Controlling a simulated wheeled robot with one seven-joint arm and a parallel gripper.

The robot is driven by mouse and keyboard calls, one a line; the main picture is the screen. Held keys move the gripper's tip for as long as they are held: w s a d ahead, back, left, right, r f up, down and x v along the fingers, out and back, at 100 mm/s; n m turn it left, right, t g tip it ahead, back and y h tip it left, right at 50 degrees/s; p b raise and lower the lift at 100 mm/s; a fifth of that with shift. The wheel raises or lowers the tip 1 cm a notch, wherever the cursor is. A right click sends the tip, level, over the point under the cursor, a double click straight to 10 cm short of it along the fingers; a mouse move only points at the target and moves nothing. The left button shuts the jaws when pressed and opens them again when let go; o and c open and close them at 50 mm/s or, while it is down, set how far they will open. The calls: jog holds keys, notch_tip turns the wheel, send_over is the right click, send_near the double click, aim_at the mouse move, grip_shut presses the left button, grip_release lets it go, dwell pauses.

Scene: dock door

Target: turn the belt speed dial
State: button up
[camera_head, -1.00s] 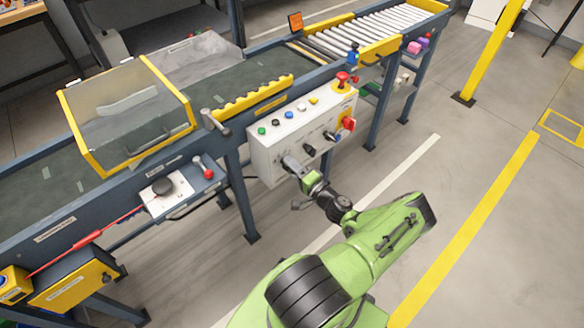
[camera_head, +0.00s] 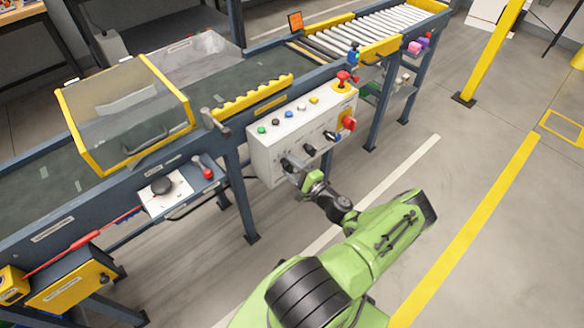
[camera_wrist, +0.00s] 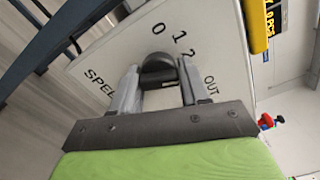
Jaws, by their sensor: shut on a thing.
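The belt speed dial is a dark round knob (camera_wrist: 158,68) on a pale panel, with the numbers 0, 1 and 2 around it and part of the word SPEED beside it in the wrist view. My gripper (camera_wrist: 156,85) has one finger on each side of the knob and is shut on it. In the head view my gripper (camera_head: 291,169) is at the lower left of the front of the white control box (camera_head: 270,153). The dial is mostly hidden there by the fingers.
Other dark knobs (camera_head: 310,150) and a red switch (camera_head: 349,123) sit to the right on the same box. Coloured buttons (camera_head: 289,114) and a red emergency button (camera_head: 342,76) are on top. A conveyor leg (camera_head: 241,200) stands left of the box. The floor to the right is clear.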

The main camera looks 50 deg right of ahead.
jog(key=shift+f, duration=0.1)
jog(key=o, duration=1)
jog(key=shift+c, duration=0.2)
jog(key=p+v, duration=0.2)
jog(key=v, duration=1.4)
jog(key=shift+w, duration=0.1)
